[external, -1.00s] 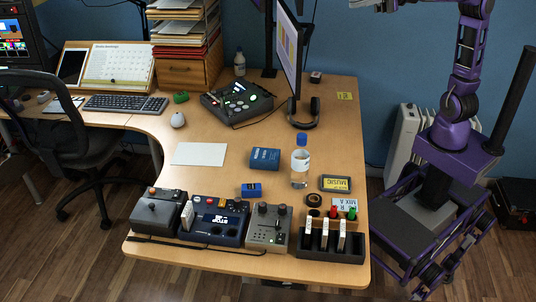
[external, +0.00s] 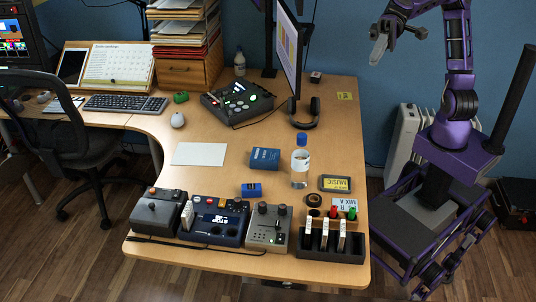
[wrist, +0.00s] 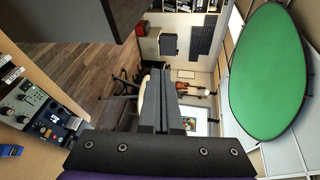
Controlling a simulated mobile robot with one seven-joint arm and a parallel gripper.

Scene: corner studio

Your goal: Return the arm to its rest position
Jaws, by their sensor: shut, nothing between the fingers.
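My gripper (external: 379,46) is in the upper right of the external view, raised above and to the right of the desk's back right corner. It is shut and empty, and touches nothing. My purple arm rises from its base at the right and bends over at the top, partly cut off by the frame edge. In the wrist view the dark fingers of my gripper (wrist: 170,100) lie together in the middle, pointing out across the room.
The desk (external: 230,155) holds a bottle (external: 300,168), headphones (external: 303,113), a monitor (external: 290,50) and a slotted rack (external: 331,242) near its right side. A white radiator (external: 402,138) stands by the wall. A green oval panel (wrist: 267,58) shows in the wrist view.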

